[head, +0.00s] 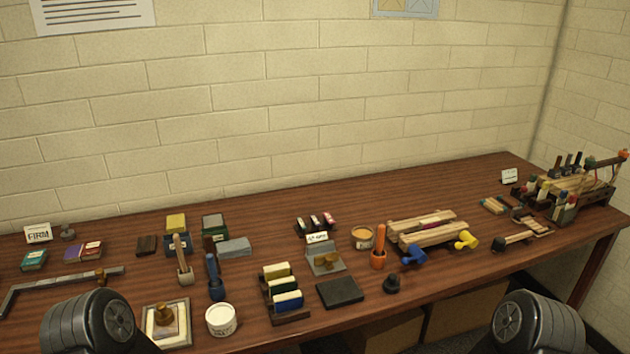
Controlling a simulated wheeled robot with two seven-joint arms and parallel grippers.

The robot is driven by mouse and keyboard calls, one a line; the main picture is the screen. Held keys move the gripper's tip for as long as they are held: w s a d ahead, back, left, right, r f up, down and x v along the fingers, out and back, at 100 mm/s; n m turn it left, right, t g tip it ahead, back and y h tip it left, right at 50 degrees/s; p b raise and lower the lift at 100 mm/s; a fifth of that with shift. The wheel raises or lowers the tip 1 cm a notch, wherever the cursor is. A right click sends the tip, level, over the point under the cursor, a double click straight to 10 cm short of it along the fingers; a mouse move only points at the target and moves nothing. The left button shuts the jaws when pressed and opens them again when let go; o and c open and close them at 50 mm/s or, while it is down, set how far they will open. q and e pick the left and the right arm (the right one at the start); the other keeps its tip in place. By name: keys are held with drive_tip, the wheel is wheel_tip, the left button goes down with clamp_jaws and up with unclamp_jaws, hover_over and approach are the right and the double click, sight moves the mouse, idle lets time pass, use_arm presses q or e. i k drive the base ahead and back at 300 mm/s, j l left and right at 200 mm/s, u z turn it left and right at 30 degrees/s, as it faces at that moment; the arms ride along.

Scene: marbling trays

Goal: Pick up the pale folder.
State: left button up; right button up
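I cannot make out a pale folder for certain on the brown wooden table (130,245). Dark rounded parts of my arms show at the lower left and lower right. Neither of my grippers shows, so their states are hidden.
A blue upright tool (215,278), a white tub (220,320) and a framed block (168,333) crowd the front left. An orange-handled tool (380,246), a dark slab (340,292) and a wooden press (428,228) stand right of middle. The table's back strip is mostly clear.

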sight(176, 240)
drive_tip(key=u, duration=1.25)
drive_tip(key=i+j, duration=0.1)
drive_tip(key=j, duration=0.4)
drive_tip(key=i+j, duration=0.1)
drive_tip(key=j, duration=0.4)
drive_tip(key=i+j, duration=0.15)
drive_tip(key=j, duration=0.4)
